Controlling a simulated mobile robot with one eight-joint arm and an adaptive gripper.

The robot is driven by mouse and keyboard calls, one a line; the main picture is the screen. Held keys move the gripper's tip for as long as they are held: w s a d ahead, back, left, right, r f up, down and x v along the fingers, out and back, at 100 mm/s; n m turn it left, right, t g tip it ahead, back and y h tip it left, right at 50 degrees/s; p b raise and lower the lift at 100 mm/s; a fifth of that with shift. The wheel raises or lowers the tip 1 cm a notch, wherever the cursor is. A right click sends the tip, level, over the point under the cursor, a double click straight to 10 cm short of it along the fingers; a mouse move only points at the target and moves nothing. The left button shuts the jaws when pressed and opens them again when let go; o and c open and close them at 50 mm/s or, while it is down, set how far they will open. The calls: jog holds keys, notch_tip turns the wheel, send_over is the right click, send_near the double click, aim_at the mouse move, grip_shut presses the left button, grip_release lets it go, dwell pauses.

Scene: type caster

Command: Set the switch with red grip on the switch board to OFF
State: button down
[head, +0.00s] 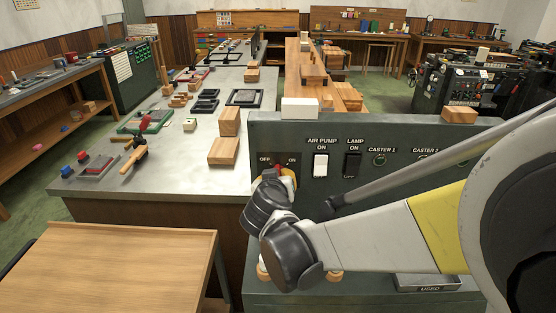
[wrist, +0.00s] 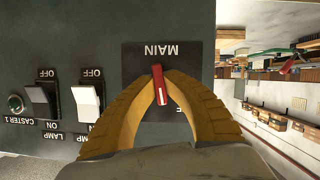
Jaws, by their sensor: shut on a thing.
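The switch board (head: 400,195) is a dark green panel in the middle right of the head view. Its MAIN switch has a red grip (wrist: 160,85) on a dark plate (wrist: 133,62), which shows upside down in the wrist view. The grip stands nearly upright there, slightly tilted. In the head view the red grip (head: 279,168) shows only in part between the OFF and ON labels, mostly hidden by my gripper (head: 286,179). The yellow fingers of my gripper (wrist: 160,84) are closed around the red grip, one on each side.
A white AIR PUMP switch (head: 321,165) and a black LAMP switch (head: 352,165) sit to the right on the same panel. A white block (head: 300,108) and a wooden block (head: 459,115) rest on the panel's top. A wooden table (head: 110,275) stands at the front left.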

jog(key=n+h+b, duration=0.1)
jog(key=n+h, duration=0.1)
jog(key=n, duration=0.1)
jog(key=shift+a+f, duration=0.1)
jog(key=shift+n+h+b, duration=0.35)
jog(key=shift+n+h, duration=0.25)
jog(key=shift+n, duration=0.2)
jog(key=shift+t, duration=0.3)
jog(key=c, duration=1.5)
grip_release()
jog(key=v, duration=1.2)
